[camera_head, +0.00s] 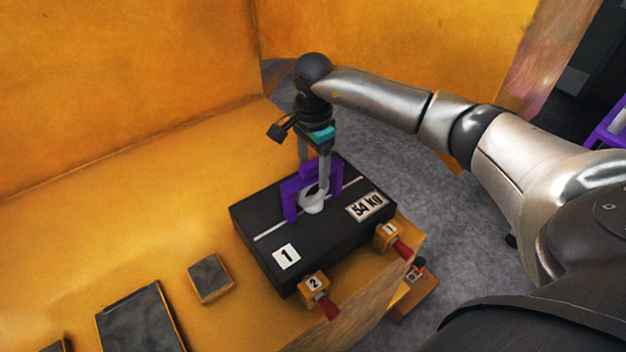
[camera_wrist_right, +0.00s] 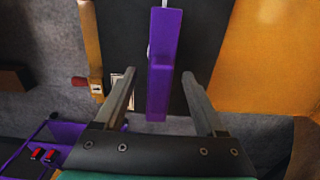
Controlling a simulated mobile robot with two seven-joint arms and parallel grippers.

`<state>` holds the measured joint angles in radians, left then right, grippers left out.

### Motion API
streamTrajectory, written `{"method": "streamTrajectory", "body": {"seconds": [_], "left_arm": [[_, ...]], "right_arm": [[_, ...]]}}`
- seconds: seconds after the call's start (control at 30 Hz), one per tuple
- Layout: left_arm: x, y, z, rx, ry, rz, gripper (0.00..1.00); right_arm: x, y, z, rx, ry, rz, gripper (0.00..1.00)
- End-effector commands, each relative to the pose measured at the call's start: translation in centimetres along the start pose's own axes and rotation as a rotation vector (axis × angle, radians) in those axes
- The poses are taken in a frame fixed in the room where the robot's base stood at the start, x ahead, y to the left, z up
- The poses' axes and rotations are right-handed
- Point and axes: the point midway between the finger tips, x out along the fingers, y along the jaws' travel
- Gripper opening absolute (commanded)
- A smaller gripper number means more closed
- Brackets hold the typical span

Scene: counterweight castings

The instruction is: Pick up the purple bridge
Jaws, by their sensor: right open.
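The purple bridge (camera_head: 289,197) stands upright like an arch on top of a black casting (camera_head: 262,222) marked "1" and "54 KG". In the right wrist view the purple bridge (camera_wrist_right: 162,70) runs lengthwise between the two fingers. My right gripper (camera_head: 314,172) reaches down over it from above. Its jaws are open, one finger on each side, and in the right wrist view the gripper (camera_wrist_right: 158,78) shows a gap on both sides of the bar. The near finger hides part of the bridge. My left gripper is not in view.
The casting sits on a yellow bench (camera_head: 120,255) near its edge. Yellow blocks with red handles, marked "1" (camera_head: 387,236) and "2" (camera_head: 312,285), stand by its front side. Dark plates (camera_head: 140,318) lie at left. Yellow walls (camera_head: 120,80) rise behind; grey floor (camera_head: 430,215) is at right.

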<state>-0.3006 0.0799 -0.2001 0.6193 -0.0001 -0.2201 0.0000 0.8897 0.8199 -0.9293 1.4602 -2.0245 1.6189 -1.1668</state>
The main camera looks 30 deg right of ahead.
Motion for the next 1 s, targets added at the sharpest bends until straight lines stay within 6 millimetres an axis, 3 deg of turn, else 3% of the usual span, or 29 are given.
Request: {"method": "streamTrajectory", "body": {"seconds": [0.13, 0.77, 1.0], "left_arm": [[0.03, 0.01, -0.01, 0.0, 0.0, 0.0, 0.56], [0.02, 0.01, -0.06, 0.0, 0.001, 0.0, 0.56], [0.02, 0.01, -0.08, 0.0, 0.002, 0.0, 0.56]], "right_arm": [[0.01, 0.0, 0.01, 0.0, 0.0, 0.0, 0.7], [-0.04, -0.02, 0.02, 0.0, 0.0, 0.0, 0.0], [-0.05, -0.02, 0.02, 0.0, 0.0, 0.0, 0.0]]}}
